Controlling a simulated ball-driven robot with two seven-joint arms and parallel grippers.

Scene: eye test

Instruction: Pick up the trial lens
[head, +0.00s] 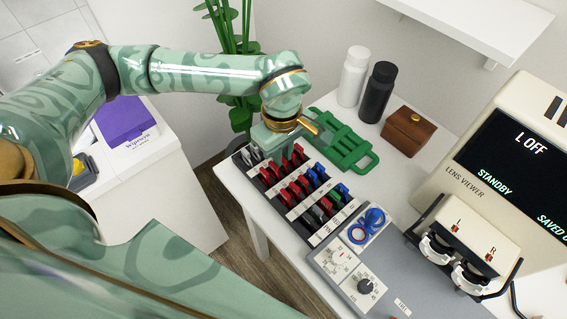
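The trial lenses stand in rows in a dark-slotted rack with white label strips (298,213) at the centre. Red-tabbed lenses (299,190) fill much of it, with blue ones (316,178), a green one and a few grey ones. My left gripper (256,156) is low over the rack's far left corner, beside some grey tabs and the first red tabs. The wrist and gripper body hide its fingertips, so its opening and any hold are not clear. My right gripper is not in view.
A green slotted frame (341,139) lies just right of my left wrist. White and black bottles (376,92) and a wooden box (408,131) stand behind. A grey panel with a blue round part (368,222) and the lens viewer (474,195) are right.

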